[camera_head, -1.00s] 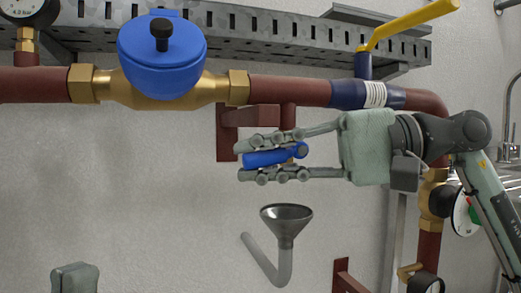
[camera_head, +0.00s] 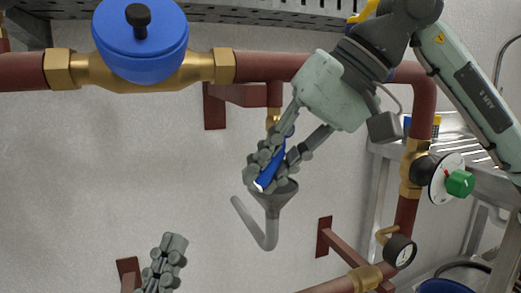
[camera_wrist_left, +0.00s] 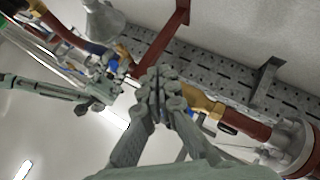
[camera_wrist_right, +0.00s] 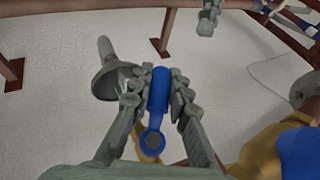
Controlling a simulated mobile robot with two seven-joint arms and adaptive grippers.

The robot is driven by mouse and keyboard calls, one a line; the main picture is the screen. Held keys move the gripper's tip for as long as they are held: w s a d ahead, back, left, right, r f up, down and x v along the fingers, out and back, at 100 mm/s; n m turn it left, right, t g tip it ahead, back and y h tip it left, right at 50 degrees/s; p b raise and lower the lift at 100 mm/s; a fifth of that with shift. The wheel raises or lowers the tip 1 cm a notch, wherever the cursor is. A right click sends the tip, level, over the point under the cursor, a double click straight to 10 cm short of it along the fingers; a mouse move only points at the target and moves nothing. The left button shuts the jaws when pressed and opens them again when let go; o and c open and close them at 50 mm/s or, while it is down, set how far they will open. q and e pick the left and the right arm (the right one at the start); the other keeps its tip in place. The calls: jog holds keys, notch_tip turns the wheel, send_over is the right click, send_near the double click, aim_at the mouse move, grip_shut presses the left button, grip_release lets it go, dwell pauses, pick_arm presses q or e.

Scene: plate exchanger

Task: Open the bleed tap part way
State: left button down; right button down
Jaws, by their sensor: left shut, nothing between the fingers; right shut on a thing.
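The bleed tap's blue lever (camera_head: 270,174) is gripped between the fingers of my right gripper (camera_head: 268,168), which is shut on it. In the head view it tilts steeply, its lower end just above or in front of the funnel. The right wrist view shows the lever (camera_wrist_right: 158,90) lengthwise between the fingers, with a ring end around a nut. The brass tap body (camera_head: 273,116) is mostly hidden behind the fingers. My left gripper (camera_head: 166,262) is shut and empty at the bottom of the head view, away from the tap.
A grey funnel (camera_head: 272,196) with a bent drain pipe sits directly below the tap. A blue-capped brass fitting (camera_head: 140,45) is at the upper left. A green-knobbed dial (camera_head: 446,182) and a gauge (camera_head: 400,251) are on the right pipe. The wall at left is clear.

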pick_arm(q)
jog(key=shift+w+d+f+g+y+p, duration=0.2)
jog(key=shift+w+d+f+g+p, duration=0.1)
jog(key=shift+f+g, duration=0.2)
jog(key=shift+w+d+f+g+y+p, duration=0.15)
jog(key=shift+w+d+f+g+y, duration=0.1)
jog(key=shift+f+g, duration=0.25)
pick_arm(e)
jog(key=shift+w+d+f+h, duration=0.2)
jog(key=shift+d+h, duration=0.3)
jog(key=shift+h, duration=0.5)
pick_arm(q)
jog(key=shift+f, duration=0.1)
pick_arm(e)
jog(key=shift+f, duration=0.1)
jog(key=c, duration=1.4)
grip_release()
pick_arm(q)
jog(key=shift+a+h, duration=0.1)
jog(key=shift+h, duration=0.15)
pick_arm(e)
jog(key=v, duration=1.2)
jog(key=shift+s, duration=0.25)
